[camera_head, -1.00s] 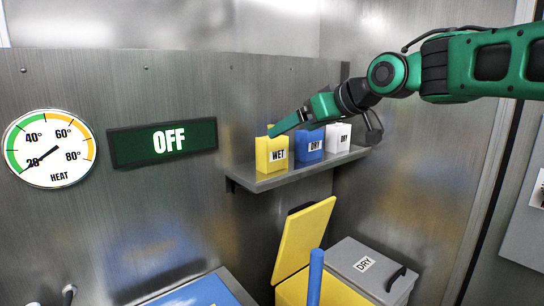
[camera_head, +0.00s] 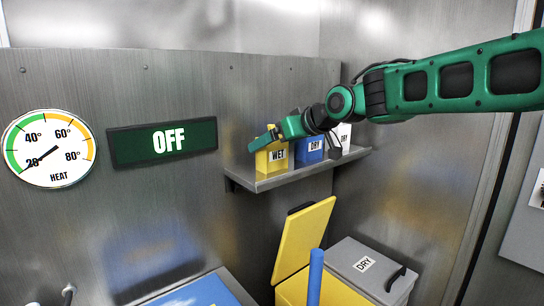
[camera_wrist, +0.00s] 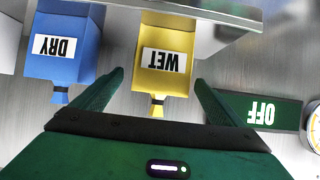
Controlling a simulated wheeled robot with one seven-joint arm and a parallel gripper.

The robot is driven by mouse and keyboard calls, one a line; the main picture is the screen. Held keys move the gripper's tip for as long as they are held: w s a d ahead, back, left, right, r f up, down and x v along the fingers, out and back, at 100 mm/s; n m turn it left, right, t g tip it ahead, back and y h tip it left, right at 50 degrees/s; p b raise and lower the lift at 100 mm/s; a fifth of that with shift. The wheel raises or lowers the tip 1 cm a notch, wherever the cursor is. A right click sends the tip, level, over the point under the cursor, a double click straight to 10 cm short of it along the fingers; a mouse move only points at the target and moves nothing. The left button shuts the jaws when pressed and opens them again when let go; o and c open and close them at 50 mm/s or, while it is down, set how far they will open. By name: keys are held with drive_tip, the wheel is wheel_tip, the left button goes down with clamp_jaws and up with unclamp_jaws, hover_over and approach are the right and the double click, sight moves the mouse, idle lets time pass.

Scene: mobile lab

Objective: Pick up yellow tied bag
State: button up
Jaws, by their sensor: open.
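The yellow tied bag (camera_head: 267,163), labelled WET, stands upright on a metal wall shelf (camera_head: 300,174), at its left end. My gripper (camera_head: 262,142) is at the top of the bag, and its fingers hide part of the bag's upper end. In the wrist view, which is upside down, the yellow bag (camera_wrist: 165,82) with its tied neck lies between the two spread fingers of my gripper (camera_wrist: 159,78). The gripper is open, with visible gaps on both sides of the neck.
A blue bag (camera_head: 308,149) labelled DRY stands right of the yellow one, close to a finger. A white DRY bag (camera_head: 345,134) is farther right, partly hidden. An OFF display (camera_head: 162,142) is on the wall. Yellow (camera_head: 305,241) and grey (camera_head: 365,262) bins stand below.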

drive_tip(key=c, duration=1.2)
drive_tip(key=shift+r, duration=0.2)
drive_tip(key=shift+r, duration=0.6)
wheel_tip(320, 180, up, 3)
drive_tip(key=shift+f, duration=0.15)
drive_tip(key=s+a+r, duration=0.6)
drive_tip(key=a+r, duration=0.1)
drive_tip(key=a, duration=0.2)
drive_tip(key=shift+s+a, duration=0.2)
drive_tip(key=shift+a, duration=0.15)
